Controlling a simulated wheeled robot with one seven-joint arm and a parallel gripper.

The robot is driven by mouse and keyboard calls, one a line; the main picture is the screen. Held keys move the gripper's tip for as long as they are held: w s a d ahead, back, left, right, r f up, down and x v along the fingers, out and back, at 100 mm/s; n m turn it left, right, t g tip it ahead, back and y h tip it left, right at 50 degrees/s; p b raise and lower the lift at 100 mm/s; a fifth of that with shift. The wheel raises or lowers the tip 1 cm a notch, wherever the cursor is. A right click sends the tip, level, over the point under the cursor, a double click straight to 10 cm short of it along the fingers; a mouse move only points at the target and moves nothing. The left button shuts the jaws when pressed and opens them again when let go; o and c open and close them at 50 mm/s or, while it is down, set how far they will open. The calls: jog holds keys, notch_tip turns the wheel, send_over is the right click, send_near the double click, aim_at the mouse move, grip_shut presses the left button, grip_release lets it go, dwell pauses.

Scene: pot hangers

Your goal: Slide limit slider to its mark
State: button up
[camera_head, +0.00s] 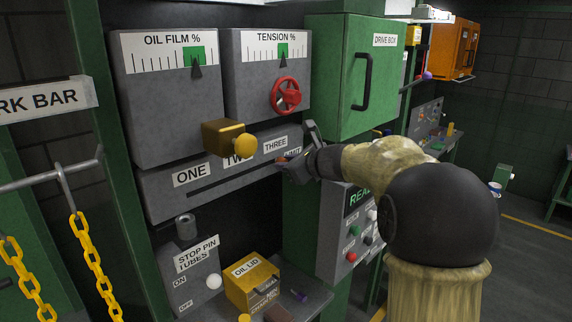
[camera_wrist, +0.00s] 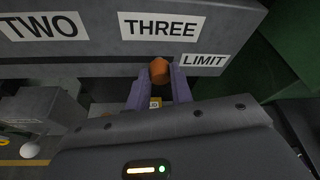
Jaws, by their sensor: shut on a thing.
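The limit slider's orange knob (camera_wrist: 158,70) shows in the wrist view between my two purple fingertips. My gripper (camera_wrist: 159,84) is shut on it. In the head view, my gripper (camera_head: 288,160) is at the right part of the grey slider panel (camera_head: 225,187). The knob (camera_head: 281,160) is a small orange-brown spot there, mostly hidden by the fingers. The dark slot runs left from it under ONE, TWO and THREE. The LIMIT label is partly covered by my gripper.
A brass block with a yellow knob (camera_head: 245,145) juts out above the panel. The red handwheel (camera_head: 286,95) and green drive box (camera_head: 352,75) are close above. Yellow chains (camera_head: 92,262) hang left.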

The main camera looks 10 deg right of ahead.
jog(key=shift+a+f, duration=0.1)
jog(key=shift+a, duration=0.05)
jog(key=b, duration=0.4)
send_near(242, 177)
jog(key=shift+x, duration=2.55)
jog(key=o, duration=0.8)
jog(key=shift+o, duration=0.2)
jog(key=s+d+b, duration=0.2)
jog(key=s+d, duration=0.2)
jog(key=s, duration=0.1)
jog(key=shift+s, duration=0.3)
